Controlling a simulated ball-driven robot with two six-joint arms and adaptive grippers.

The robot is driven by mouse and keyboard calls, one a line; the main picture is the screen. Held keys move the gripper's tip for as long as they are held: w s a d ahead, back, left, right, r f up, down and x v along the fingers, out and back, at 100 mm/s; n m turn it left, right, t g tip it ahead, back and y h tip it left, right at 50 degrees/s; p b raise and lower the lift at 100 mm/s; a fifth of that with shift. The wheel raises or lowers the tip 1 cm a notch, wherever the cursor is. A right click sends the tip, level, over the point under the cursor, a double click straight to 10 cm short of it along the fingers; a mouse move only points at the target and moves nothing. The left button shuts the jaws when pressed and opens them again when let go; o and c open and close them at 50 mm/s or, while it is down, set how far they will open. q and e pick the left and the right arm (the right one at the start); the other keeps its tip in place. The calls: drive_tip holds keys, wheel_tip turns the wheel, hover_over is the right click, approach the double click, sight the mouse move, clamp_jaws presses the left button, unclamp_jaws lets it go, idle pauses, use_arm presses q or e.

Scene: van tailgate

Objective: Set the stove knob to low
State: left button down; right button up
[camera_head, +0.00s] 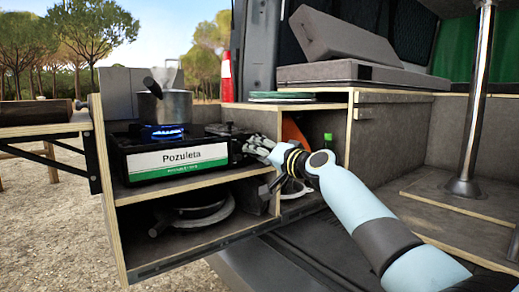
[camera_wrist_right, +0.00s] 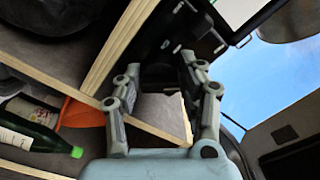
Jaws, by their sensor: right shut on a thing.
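The black camping stove (camera_head: 130,143) stands on the upper shelf of the van's kitchen unit, with a white and green "Pozuleta" label on its front. A blue flame (camera_head: 165,132) burns under a metal pot (camera_head: 165,107). My right gripper (camera_head: 255,147) is at the right end of the stove's front, shut on the stove knob, which its fingers hide. In the right wrist view the gripper (camera_wrist_right: 160,68) has its fingers on both sides of a dark area; the knob's setting cannot be read. My left gripper is not in view.
The wooden shelf edge (camera_head: 200,178) runs just below the stove. Pans (camera_head: 205,208) lie on the lower shelf. Green plates (camera_head: 282,97) rest on the counter at right. A green bottle (camera_wrist_right: 35,135) lies in the compartment beside the gripper. A metal pole (camera_head: 478,100) stands at right.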

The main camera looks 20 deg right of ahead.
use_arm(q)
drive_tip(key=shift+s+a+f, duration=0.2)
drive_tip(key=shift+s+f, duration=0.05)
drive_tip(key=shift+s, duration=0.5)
use_arm(e)
drive_tip(key=shift+m, duration=0.6)
drive_tip(key=o, duration=0.8)
drive_tip(key=shift+o, duration=0.2)
drive_tip(key=shift+s+d, duration=0.1)
drive_tip(key=shift+s, duration=0.05)
drive_tip(key=v, duration=1.1)
drive_tip(key=shift+s, duration=0.35)
drive_tip(key=shift+d, duration=0.1)
